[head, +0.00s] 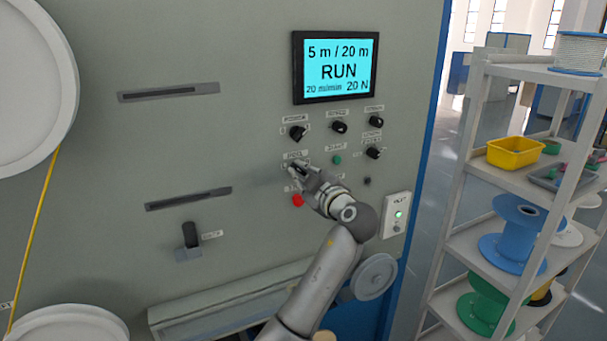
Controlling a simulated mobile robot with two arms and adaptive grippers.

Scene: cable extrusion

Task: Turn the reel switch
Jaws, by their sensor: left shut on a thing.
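The reel switch (291,167) is a small dark knob on the grey machine panel, under a small label that seems to read REEL. My left gripper (300,171) is at the panel, shut on this knob, and its fingers hide most of it. The knob's exact angle cannot be made out. The display (338,67) above reads "5 m / 20 m", "RUN", "20 m/min" and "20 N". My right gripper is out of view.
Other black knobs (298,133) and a green button (336,160) sit close around the gripper, with a red button (298,201) just below. A lever (191,235) sticks out lower left. A shelf rack (455,244) with spools stands at right.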

